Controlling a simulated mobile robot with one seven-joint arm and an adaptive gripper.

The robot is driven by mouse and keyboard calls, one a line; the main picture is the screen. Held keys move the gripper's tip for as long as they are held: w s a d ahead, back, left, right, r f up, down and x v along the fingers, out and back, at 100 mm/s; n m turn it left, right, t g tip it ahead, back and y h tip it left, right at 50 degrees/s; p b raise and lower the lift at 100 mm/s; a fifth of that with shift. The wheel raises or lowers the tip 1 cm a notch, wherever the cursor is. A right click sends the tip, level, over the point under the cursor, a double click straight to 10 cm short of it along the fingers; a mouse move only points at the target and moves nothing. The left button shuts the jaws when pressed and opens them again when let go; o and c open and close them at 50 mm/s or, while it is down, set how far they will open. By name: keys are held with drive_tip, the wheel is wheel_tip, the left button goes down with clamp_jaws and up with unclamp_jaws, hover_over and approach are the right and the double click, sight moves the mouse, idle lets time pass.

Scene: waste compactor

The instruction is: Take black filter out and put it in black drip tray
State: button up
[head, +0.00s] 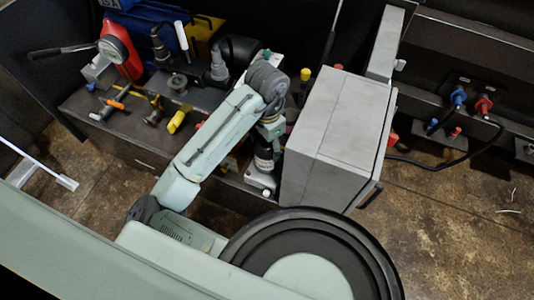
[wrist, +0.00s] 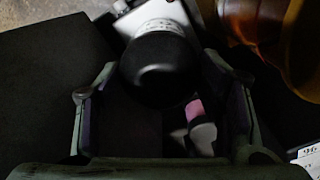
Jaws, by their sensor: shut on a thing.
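The black filter (wrist: 160,68) is a dark, rounded cylinder in the wrist view, between the two fingers of my gripper (wrist: 161,82). My gripper is shut on it. A white or silver fitting (wrist: 158,16) shows just beyond the filter; I cannot tell whether they are joined. In the head view the filter (head: 263,158) is a small black cylinder below my wrist, beside the large grey cabinet. My gripper (head: 267,138) is partly hidden there by my arm. I cannot make out the black drip tray for certain in either view.
The grey cabinet (head: 338,128) stands close on the right of my gripper. A dark workbench (head: 130,145) at left carries a red canister (head: 122,55), a dial gauge and several fittings. An amber object (wrist: 262,28) is close by in the wrist view. Brown floor lies open at right.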

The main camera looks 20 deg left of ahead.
drive_tip(key=shift+a, duration=0.1)
drive_tip(key=c, duration=0.6)
drive_tip(key=shift+r+n+p, duration=0.25)
drive_tip(key=shift+n+p, duration=0.8)
drive_tip(key=shift+n, duration=0.15)
drive_tip(key=shift+n+p, duration=0.6)
drive_tip(key=shift+n, duration=0.3)
drive_tip(key=shift+f+n, duration=0.2)
drive_tip(key=shift+n, duration=0.3)
drive_tip(key=shift+r+n+p, duration=0.2)
drive_tip(key=shift+n+p, duration=0.6)
drive_tip(key=shift+p, duration=0.15)
drive_tip(key=n+p, duration=0.1)
drive_tip(key=n, duration=0.1)
drive_tip(key=shift+n+p, duration=0.35)
drive_tip(key=shift+n, duration=0.05)
drive_tip(key=shift+f+n, duration=0.2)
drive_tip(key=shift+n, duration=0.2)
